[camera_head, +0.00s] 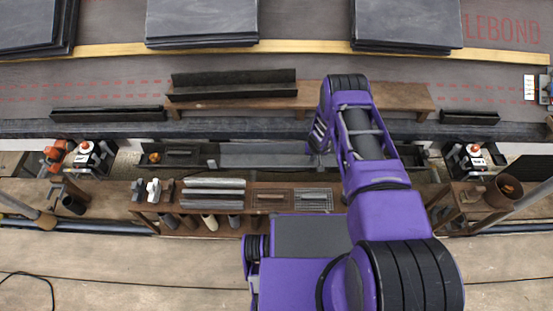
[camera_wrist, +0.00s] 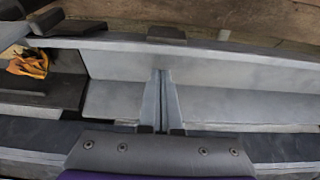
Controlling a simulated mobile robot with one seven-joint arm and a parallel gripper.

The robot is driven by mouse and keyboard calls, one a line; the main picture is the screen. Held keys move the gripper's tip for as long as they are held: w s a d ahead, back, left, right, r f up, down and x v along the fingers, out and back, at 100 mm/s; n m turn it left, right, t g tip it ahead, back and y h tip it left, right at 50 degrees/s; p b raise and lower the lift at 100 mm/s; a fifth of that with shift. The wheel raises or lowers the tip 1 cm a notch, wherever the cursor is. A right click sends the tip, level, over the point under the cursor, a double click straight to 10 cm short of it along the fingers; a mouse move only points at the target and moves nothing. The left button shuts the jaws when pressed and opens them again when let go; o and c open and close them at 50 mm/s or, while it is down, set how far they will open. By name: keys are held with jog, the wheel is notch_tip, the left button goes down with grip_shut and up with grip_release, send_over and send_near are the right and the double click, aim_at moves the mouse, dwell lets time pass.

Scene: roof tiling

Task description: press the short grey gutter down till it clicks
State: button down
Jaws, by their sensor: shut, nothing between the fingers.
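The grey gutter (camera_head: 262,148) lies in the gutter line along the eave, in the middle of the head view. It fills the middle and right of the wrist view (camera_wrist: 240,72). Its left end meets a dark gutter stretch (camera_wrist: 45,92). My gripper (camera_wrist: 162,76) is shut and empty, with its fingers over the trough of the grey gutter. Whether the fingertips touch it, I cannot tell. In the head view my purple arm hides most of the gripper and the gutter's right part. Whether the gutter is fully seated does not show.
An orange-yellow clump (camera_wrist: 28,64) lies in the dark stretch at left. A dark bracket (camera_wrist: 166,33) sits on the gutter's far edge. A bench (camera_head: 125,207) with grey lengths and small parts stands in front. A wooden plank bench (camera_head: 410,97) and slate stacks (camera_head: 200,20) lie behind.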

jog(key=shift+f, duration=0.5)
dwell(0.6)
notch_tip(320, 180, up, 9)
jog(key=p, duration=0.5)
dwell(0.4)
dwell(0.4)
